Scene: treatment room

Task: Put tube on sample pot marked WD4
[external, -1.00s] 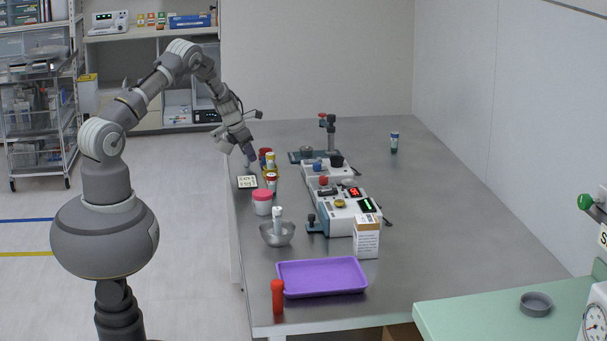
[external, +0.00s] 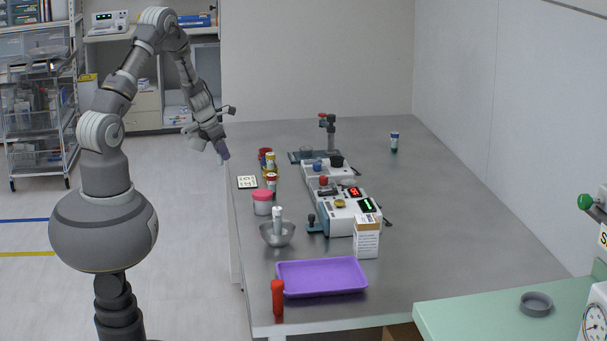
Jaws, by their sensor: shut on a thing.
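My gripper (external: 216,141) is at the far left end of the grey bench, shut on a small purple tube (external: 223,151) that points down to the right. The tube is just beyond the bench's left edge as seen here, near the row of small pots. A white pot with a pink lid (external: 262,197) stands on the bench's left side. Behind it are small containers with red and yellow tops (external: 271,179), including a yellow-topped one (external: 270,160) and a red-topped one (external: 264,152). No WD4 marking is readable.
A white card (external: 247,182) lies near the left edge. A steel bowl (external: 277,236) holds a white-topped bottle (external: 277,216). The bench's right side is mostly clear.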

